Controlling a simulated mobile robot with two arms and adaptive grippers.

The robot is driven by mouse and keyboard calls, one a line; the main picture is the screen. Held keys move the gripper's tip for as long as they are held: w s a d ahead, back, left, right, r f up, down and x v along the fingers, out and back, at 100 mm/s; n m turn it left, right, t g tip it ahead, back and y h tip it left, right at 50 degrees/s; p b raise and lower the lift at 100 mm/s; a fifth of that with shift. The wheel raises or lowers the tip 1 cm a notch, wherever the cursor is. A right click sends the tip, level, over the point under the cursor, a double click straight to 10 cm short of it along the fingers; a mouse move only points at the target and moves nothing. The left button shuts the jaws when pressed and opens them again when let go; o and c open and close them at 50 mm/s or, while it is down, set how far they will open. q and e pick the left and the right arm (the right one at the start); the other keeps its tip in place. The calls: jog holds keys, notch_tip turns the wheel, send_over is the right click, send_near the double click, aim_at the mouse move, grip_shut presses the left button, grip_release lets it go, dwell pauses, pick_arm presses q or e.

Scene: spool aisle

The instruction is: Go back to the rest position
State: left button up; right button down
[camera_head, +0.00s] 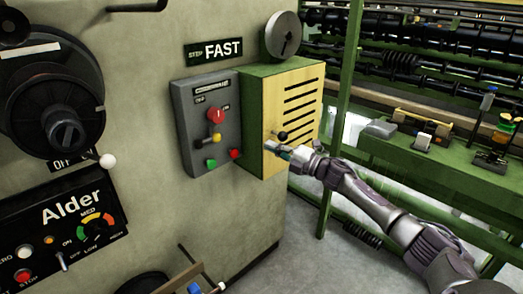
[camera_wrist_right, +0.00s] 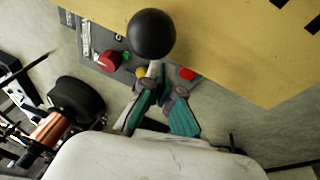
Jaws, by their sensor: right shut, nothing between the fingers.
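My right arm comes in from the right in the head view. Its gripper (camera_head: 282,153) is shut and empty, close to the front of the yellow louvred box (camera_head: 304,92). In the right wrist view the teal-padded fingers (camera_wrist_right: 164,92) meet near their tips. A lever with a black ball knob (camera_wrist_right: 151,35) stands just beyond the fingertips; its pale shaft overlaps them in this view, and I cannot tell if they touch. The knob also shows in the head view (camera_head: 283,135), just above the gripper. My left gripper is not in view.
The black Alder panel (camera_head: 60,235) is at lower left. A green machine frame (camera_head: 345,110) stands right and behind. Grey floor (camera_head: 310,245) shows below.

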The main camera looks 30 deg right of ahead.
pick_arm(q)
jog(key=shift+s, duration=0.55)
pick_arm(e)
jog(key=shift+f, duration=0.15)
